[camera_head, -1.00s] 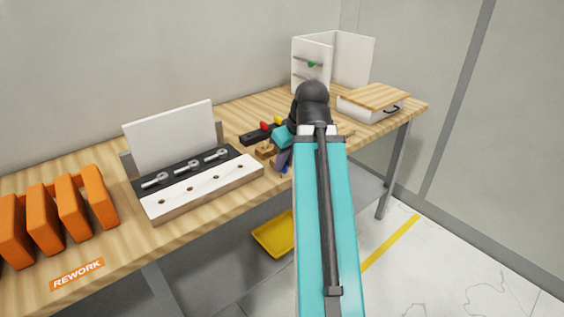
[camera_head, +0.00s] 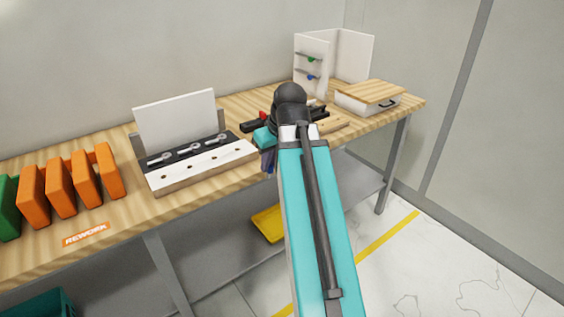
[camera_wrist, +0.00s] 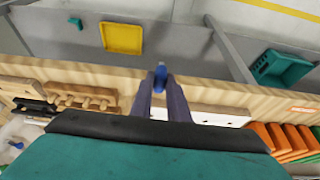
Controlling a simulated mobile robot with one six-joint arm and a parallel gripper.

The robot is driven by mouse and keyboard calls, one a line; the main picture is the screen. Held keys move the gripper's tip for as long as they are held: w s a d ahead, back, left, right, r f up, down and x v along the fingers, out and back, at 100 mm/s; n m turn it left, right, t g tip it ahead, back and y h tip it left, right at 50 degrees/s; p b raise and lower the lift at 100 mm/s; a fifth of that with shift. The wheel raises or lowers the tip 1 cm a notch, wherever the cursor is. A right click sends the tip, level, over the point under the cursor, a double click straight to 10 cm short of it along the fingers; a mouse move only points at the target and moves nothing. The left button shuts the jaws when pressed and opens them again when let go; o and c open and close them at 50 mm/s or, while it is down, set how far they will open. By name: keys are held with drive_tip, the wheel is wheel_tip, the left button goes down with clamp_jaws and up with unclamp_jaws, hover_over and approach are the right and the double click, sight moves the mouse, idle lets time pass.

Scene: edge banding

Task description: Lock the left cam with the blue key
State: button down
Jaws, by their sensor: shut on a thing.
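My gripper (camera_wrist: 160,92) is shut on a small blue piece, which looks like the blue key (camera_wrist: 160,76), its end showing between the fingertips in the wrist view. In the head view my gripper (camera_head: 268,160) hangs by the bench's front edge, right of the fixture and apart from it. The fixture holds an upright white panel (camera_head: 176,118) behind a dark strip with several grey metal fittings, apparently the cams; the left one (camera_head: 158,159) is at the strip's left end. A white bar (camera_head: 203,169) with holes lies in front. The key's far end is hidden.
Orange blocks (camera_head: 60,188) stand left of the fixture, near a REWORK label (camera_head: 86,234). A white rack (camera_head: 311,62) with green and blue pieces and a wood-topped box (camera_head: 369,98) stand far right. A yellow tray (camera_head: 268,223) lies below.

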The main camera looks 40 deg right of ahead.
drive_tip(key=w+a+f, duration=0.1)
drive_tip(key=w+a, duration=0.3)
drive_tip(key=a, duration=0.3)
drive_tip(key=w+a+f, duration=0.1)
drive_tip(key=w+a, duration=0.3)
drive_tip(key=a, duration=0.4)
drive_tip(key=w+a+f, duration=0.1)
drive_tip(key=w+a, duration=0.3)
drive_tip(key=a, duration=0.4)
drive_tip(key=shift+a, duration=0.4)
drive_tip(key=shift+a, duration=0.1)
